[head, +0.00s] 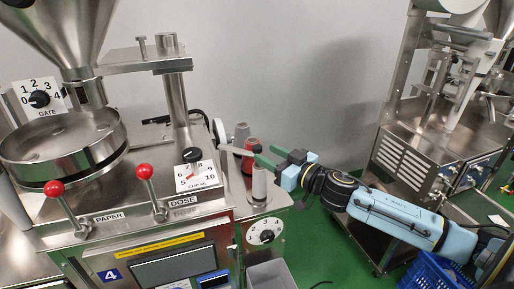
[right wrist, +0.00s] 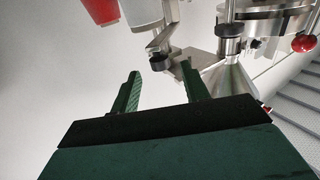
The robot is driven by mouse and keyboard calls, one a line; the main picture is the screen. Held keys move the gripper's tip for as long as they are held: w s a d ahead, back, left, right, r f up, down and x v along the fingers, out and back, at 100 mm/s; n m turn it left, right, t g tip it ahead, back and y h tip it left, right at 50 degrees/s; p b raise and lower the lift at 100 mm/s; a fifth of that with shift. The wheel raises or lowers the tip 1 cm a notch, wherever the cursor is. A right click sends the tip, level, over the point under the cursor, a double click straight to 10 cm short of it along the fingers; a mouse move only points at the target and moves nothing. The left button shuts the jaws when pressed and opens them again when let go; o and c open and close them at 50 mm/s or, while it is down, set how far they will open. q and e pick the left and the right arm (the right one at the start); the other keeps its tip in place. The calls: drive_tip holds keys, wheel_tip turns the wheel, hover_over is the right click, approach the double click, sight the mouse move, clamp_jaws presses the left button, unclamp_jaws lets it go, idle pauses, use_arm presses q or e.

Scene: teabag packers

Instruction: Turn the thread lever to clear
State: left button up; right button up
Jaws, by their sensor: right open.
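The lever by the thread spools appears as a pale flat bar (head: 237,150) at the right side of the machine marked 4. My right gripper (head: 262,155) has come in from the right, with its green fingers close to the bar's right end. In the right wrist view my right gripper (right wrist: 158,88) is open, its two fingers apart. A metal bracket (right wrist: 190,78) with a dark round knob (right wrist: 160,62) shows just past the fingertips, close to the right finger. I cannot tell whether they touch. My left gripper is out of view.
A white cylinder (head: 260,183) stands below my fingers, above a numbered dial (head: 265,236). Two red-knobbed levers (head: 145,171) are at left. A blue crate (head: 432,272) is on the floor.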

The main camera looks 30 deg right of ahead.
sight(261, 151)
drive_tip(key=shift+p+x, duration=0.35)
drive_tip(key=shift+x, duration=2.2)
clamp_jaws()
